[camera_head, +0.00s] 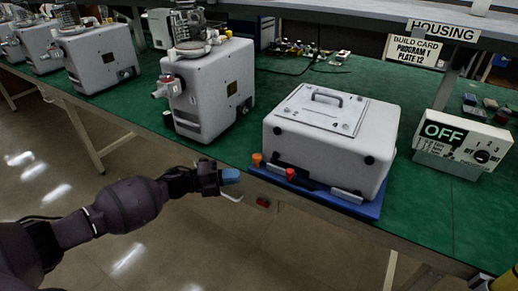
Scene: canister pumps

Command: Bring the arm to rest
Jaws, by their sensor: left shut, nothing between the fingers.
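My left arm (125,207) comes in from the left and reaches out in front of the table's front edge. My left gripper (236,187), with a blue tip, is shut and empty. It is apart from the white housing box and to its left, over the floor in the picture. The box (315,150) has a handled lid plate and sits on a blue tray (372,207). Part of my right arm may show at the bottom right corner; my right gripper is not in view.
The green-topped table (425,225) holds a white canister pump (227,90) left of the box, with more pumps (98,62) farther left. A control box (462,140) reading OFF stands at right. A shelf (370,12) with HOUSING signs crosses the back.

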